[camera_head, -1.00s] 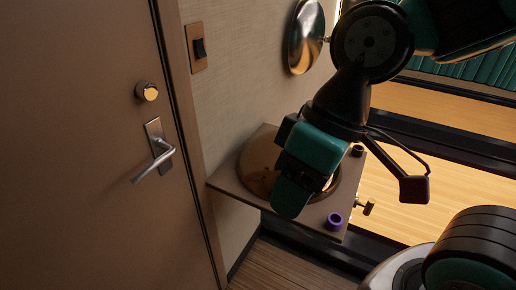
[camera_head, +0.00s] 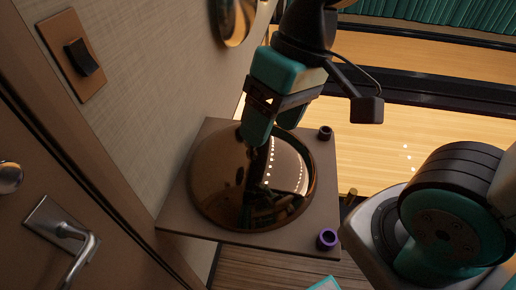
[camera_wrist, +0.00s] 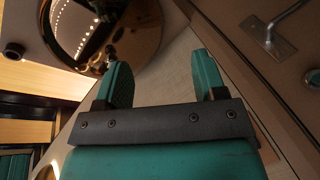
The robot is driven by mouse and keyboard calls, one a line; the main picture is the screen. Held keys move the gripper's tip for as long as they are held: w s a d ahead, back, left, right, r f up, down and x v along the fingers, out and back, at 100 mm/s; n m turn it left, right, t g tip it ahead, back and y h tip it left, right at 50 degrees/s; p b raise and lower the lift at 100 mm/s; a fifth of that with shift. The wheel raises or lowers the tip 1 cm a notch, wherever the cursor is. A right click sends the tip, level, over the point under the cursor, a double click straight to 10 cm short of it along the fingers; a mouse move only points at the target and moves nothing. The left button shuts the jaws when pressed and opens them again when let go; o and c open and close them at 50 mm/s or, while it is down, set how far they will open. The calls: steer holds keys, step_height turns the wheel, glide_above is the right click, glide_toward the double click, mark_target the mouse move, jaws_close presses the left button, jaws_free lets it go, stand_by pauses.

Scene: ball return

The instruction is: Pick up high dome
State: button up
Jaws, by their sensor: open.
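A large shiny bronze dome (camera_head: 225,180) sits on a square brown plate (camera_head: 185,210) against the wall. It also shows in the wrist view (camera_wrist: 135,32) at the upper left, partly cut off. A second shiny dome (camera_head: 233,18) is mounted higher on the wall, cut off by the top edge in the head view. I cannot tell which of the two is the high dome. My gripper (camera_head: 274,127) is open and empty, over the far edge of the lower dome. In the wrist view my gripper (camera_wrist: 160,62) has its left finger near that dome's rim; contact is unclear.
A door handle (camera_head: 65,235) and a light switch (camera_head: 80,58) are on the left. Wooden lanes (camera_head: 420,145) lie beyond the plate.

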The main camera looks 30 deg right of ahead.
steer(key=w+d+m+h, duration=0.2)
steer(key=w+m, duration=0.8)
steer(key=m+h+p, duration=0.1)
steer(key=m+h, duration=0.1)
steer(key=m, duration=0.6)
glide_above(252, 155)
steer(key=w, duration=0.2)
step_height(252, 155, down, 2)
steer(key=f, duration=0.7)
steer(key=d+f, duration=0.1)
steer(key=f, duration=0.3)
steer(key=shift+s+f+p, duration=0.1)
steer(key=shift+p, duration=0.3)
steer(key=shift+f+p, duration=0.5)
steer(key=shift+f, duration=2.65)
steer(key=shift+c, duration=0.2)
steer(key=c, duration=0.9)
